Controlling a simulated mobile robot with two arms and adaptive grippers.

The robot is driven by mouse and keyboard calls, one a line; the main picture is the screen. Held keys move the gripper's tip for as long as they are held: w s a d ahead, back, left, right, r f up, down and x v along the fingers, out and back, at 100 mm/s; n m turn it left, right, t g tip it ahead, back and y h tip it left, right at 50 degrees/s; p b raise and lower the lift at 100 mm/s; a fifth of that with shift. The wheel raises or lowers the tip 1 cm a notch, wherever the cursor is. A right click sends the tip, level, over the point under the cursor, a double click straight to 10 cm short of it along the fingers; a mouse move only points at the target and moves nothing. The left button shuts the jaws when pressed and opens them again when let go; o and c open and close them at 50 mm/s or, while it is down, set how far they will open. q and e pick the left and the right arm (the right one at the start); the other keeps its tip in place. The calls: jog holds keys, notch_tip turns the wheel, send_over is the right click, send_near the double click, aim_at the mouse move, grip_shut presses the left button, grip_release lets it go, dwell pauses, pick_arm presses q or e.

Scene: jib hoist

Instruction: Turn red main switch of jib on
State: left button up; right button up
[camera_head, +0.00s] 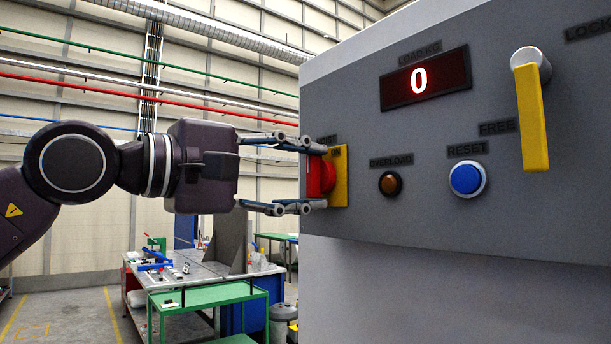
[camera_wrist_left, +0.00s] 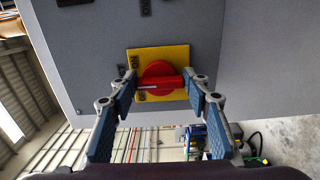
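The red main switch (camera_head: 320,177) is a round red knob on a yellow plate (camera_head: 341,176) at the left end of the grey control panel (camera_head: 400,130). In the left wrist view the red switch (camera_wrist_left: 160,82) has a raised handle bar with a white line, lying about level across the yellow plate (camera_wrist_left: 160,55). My left gripper (camera_head: 312,174) reaches in from the left, open, with its fingers above and below the knob. In the wrist view its fingertips (camera_wrist_left: 158,90) lie on either side of the handle; I cannot tell if they touch it. My right gripper is not in view.
The panel also carries a load display (camera_head: 425,78) reading 0, an orange overload lamp (camera_head: 390,183), a blue reset button (camera_head: 466,179) and a yellow lever (camera_head: 532,115) hanging down near FREE. A workbench (camera_head: 185,268) and green table (camera_head: 210,294) stand behind.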

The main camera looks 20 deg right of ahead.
pick_arm(q)
jog(key=o, duration=0.4)
jog(key=v, duration=1.2)
